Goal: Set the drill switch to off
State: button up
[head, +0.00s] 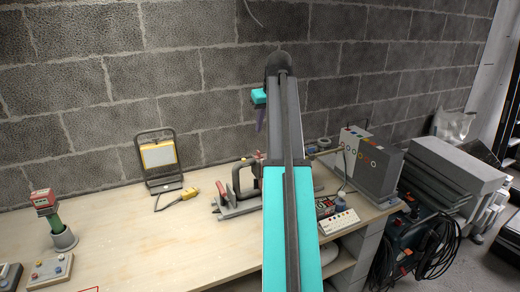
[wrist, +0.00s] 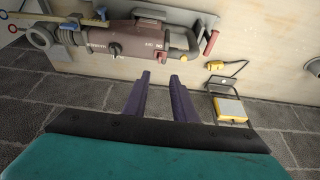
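The drill (wrist: 130,38) lies across the top of the wrist view, a long brownish-mauve body with pale lettering on its side. A small dark knob (wrist: 114,49), which looks like the switch, sits on that side near the lettering; its setting is too small to read. My gripper (wrist: 160,76) has its two purple fingers apart with nothing between them. The fingers point toward the drill, short of it and to the right of the knob in the picture. In the head view my arm hides most of the drill; a dark handle part (head: 248,178) shows beside it.
A work light (head: 159,157) and a yellow plug with cable (head: 189,193) stand left of the drill. A grey control box (head: 372,165) is on the right of the bench. The bench top (head: 150,235) is clear at centre left. A block wall (head: 180,60) rises behind.

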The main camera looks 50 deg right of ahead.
aim_at(259, 152)
jog(key=shift+p+x, duration=1.1)
jog(key=shift+x, duration=5.65)
grip_shut()
